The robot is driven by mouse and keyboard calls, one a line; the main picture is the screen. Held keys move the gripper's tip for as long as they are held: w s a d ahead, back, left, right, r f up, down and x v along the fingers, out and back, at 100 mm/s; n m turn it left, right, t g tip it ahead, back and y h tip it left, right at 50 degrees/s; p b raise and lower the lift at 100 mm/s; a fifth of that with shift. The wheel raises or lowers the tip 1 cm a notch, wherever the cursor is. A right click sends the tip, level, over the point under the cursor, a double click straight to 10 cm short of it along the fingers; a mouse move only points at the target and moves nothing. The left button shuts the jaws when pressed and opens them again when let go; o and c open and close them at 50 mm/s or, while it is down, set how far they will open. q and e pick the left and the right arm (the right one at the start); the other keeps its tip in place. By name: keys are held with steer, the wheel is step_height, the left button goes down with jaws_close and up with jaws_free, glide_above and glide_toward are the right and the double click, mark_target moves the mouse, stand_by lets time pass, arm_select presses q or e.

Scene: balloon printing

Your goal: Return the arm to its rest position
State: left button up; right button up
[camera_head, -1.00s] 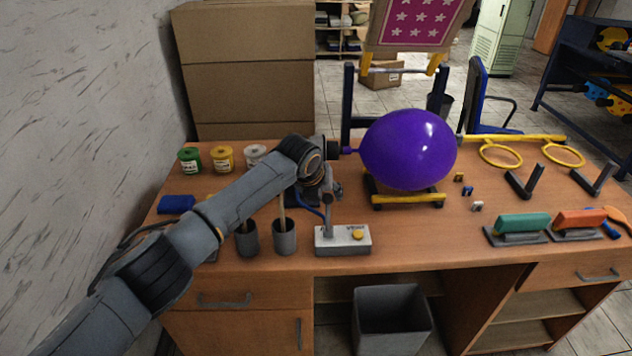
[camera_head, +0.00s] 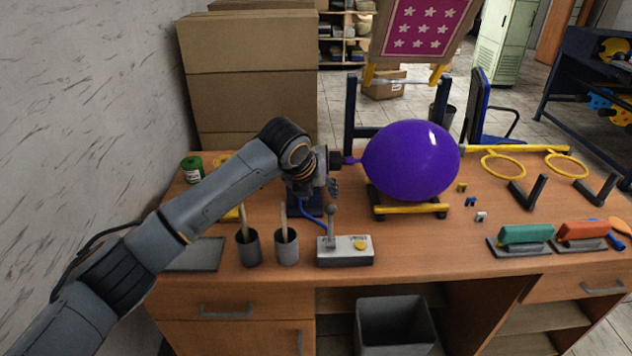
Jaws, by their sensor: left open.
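My left arm comes in from the lower left across the desk. My left gripper (camera_head: 332,187) is open and hangs over the desk, just above the lever of the white control box (camera_head: 345,251); it holds nothing that I can see. The purple balloon (camera_head: 411,160) is inflated, with its neck to the left at a dark nozzle (camera_head: 337,161) behind the gripper. It rests over a stand with a yellow bar (camera_head: 411,209). My right gripper is not in view.
Two grey cups (camera_head: 287,246) with sticks stand left of the box. A green jar (camera_head: 192,169) is at the back left. Green (camera_head: 525,233) and orange (camera_head: 582,230) squeegee-like tools lie at the right. A pink star screen (camera_head: 419,27) hangs above. The desk's front middle right is clear.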

arm_select(q)
steer(key=s+a+f+n+g+h, duration=0.1)
steer(key=s+a+f+n+h, duration=0.1)
steer(key=s+f+n, duration=1.4)
steer(key=s+a+f+n+g+y, duration=0.1)
steer(key=s+a+f+n+y, duration=0.2)
steer(key=s+a+n, duration=0.8)
steer(key=s+a+f+n+y, duration=0.2)
steer(key=s+a+n, duration=0.7)
steer(key=s+a, duration=0.35)
step_height(320, 180, down, 27)
steer(key=s+g, duration=0.1)
steer(key=s, duration=0.2)
steer(key=s+a+f+g+b, duration=0.1)
steer(key=s+a+f, duration=0.1)
steer(key=s+f, duration=1.4)
steer(key=shift+a+f+g, duration=0.3)
steer(key=shift+a, duration=0.05)
